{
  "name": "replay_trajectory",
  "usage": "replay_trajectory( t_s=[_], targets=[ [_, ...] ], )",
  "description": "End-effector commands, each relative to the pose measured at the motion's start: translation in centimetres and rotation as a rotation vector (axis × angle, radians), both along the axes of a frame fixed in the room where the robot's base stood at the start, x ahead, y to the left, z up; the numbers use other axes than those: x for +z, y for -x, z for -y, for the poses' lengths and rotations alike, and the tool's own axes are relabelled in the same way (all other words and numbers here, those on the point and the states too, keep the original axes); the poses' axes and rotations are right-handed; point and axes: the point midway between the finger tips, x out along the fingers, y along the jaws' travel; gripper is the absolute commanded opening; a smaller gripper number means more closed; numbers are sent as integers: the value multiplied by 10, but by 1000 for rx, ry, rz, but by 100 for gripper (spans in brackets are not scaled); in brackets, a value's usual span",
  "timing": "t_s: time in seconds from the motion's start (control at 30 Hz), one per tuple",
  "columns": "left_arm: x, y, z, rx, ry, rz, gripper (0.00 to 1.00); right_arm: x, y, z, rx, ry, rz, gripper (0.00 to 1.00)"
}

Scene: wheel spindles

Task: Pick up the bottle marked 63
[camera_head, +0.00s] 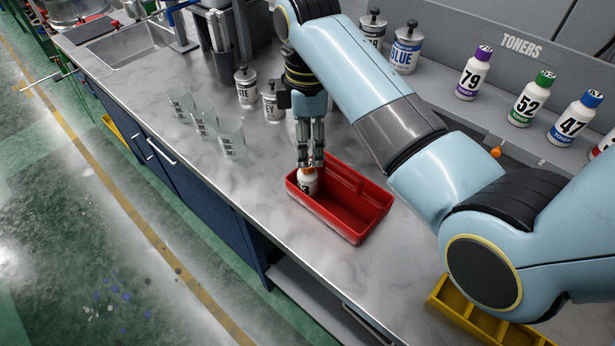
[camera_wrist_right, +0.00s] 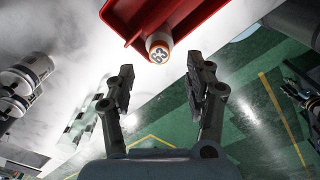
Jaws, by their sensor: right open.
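A small white bottle (camera_head: 308,183) stands in the left end of a red tray (camera_head: 372,222) on the counter. Its label is partly hidden; a 3 seems to show, but I cannot read the whole number. In the right wrist view its orange-rimmed cap (camera_wrist_right: 158,47) shows against the red tray (camera_wrist_right: 190,20). My right gripper (camera_head: 311,163) points down just above the bottle in the head view, its fingers partly covering the bottle's top. In the right wrist view the open fingers (camera_wrist_right: 160,85) are apart, with nothing between them and the cap beyond their tips. My left gripper is not in view.
Toner bottles marked 79 (camera_head: 471,76), 52 (camera_head: 531,100) and 47 (camera_head: 574,118) stand on the back ledge. Clear beakers (camera_head: 205,122) and paint cans (camera_head: 246,88) stand left of the tray. A yellow divided tray (camera_head: 480,322) lies at front right. The counter's front strip is clear.

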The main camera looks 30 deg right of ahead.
Motion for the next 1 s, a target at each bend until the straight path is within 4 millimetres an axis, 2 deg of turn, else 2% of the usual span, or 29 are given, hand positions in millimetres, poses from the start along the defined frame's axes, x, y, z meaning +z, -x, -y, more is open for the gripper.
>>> replay_trajectory(
  t_s=[0.13, 0.33, 0.63, 1.0],
  targets=[
    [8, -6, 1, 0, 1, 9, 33, -17, 2, 0, 0, 0, -5, 53],
    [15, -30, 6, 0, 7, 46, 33, -46, 1, 0, 0, -1, -4, 53],
    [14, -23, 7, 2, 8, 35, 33, -53, 1, 0, 0, 0, -1, 52],
    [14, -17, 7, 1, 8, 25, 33, -52, 1, 0, 0, 0, -1, 4]
  ],
)
